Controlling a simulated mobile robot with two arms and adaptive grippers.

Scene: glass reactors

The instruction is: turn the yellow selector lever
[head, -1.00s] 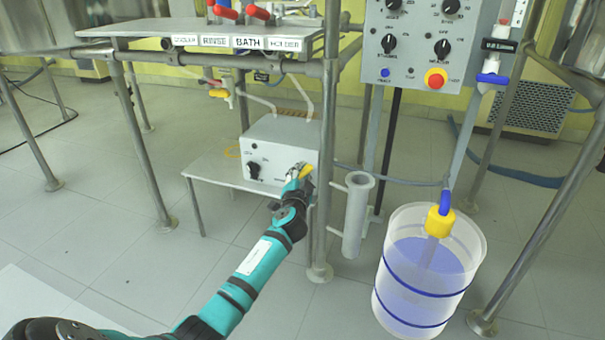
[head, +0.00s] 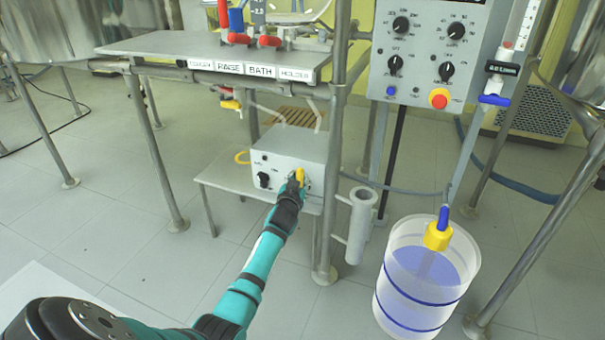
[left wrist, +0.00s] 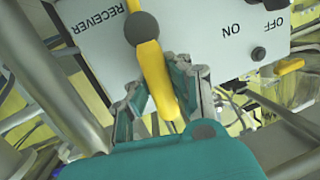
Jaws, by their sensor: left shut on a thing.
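The yellow selector lever (head: 300,175) is on the front of a grey control box (head: 288,147) on a low shelf. My left gripper (head: 296,184) reaches it from the front and covers its lower part. In the left wrist view the lever (left wrist: 155,72) runs from a dark round pivot below the word RECEIVER down between the fingers. The left gripper (left wrist: 163,88) is shut on the lever, with a finger on each side. My right gripper is not in view.
A metal post (head: 328,200) and a grey tube holder (head: 357,225) stand close right of the box. A bucket of bluish liquid (head: 425,290) stands on the floor further right. A shelf (head: 190,45) lies above. The floor in front is mostly clear.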

